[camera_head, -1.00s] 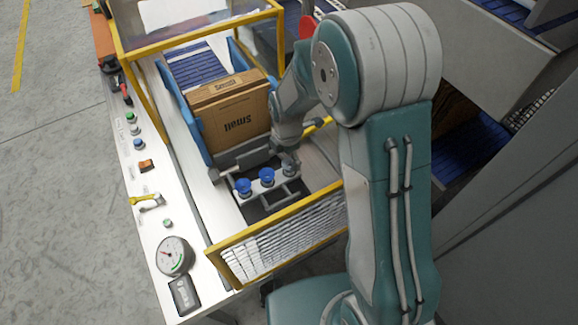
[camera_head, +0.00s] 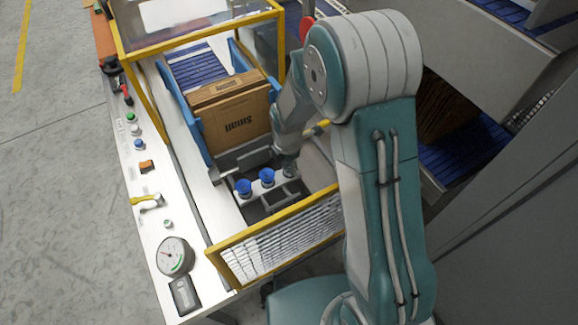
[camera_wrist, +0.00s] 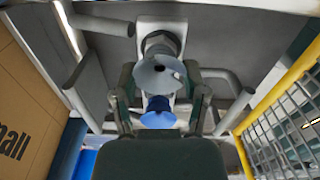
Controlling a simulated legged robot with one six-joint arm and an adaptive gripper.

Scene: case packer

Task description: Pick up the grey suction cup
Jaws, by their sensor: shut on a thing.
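The grey suction cup (camera_wrist: 157,74) shows in the wrist view on a grey holder, with its wide rim toward me. My gripper (camera_wrist: 160,80) has a finger on each side of it and is shut on it. In the head view my gripper (camera_head: 289,172) is at the right end of the cup bar and hides the grey cup. A blue suction cup (camera_wrist: 158,113) shows just below the grey one in the wrist view. Two blue cups, a left one (camera_head: 243,187) and a middle one (camera_head: 267,177), stand on the bar in the head view.
A brown carton (camera_head: 235,118) stands close behind the cup bar, between blue guides. A yellow-framed mesh guard (camera_head: 280,238) stands in front. A white control panel (camera_head: 160,235) with a gauge and buttons runs along the left. A yellow-framed clear cover is at the back.

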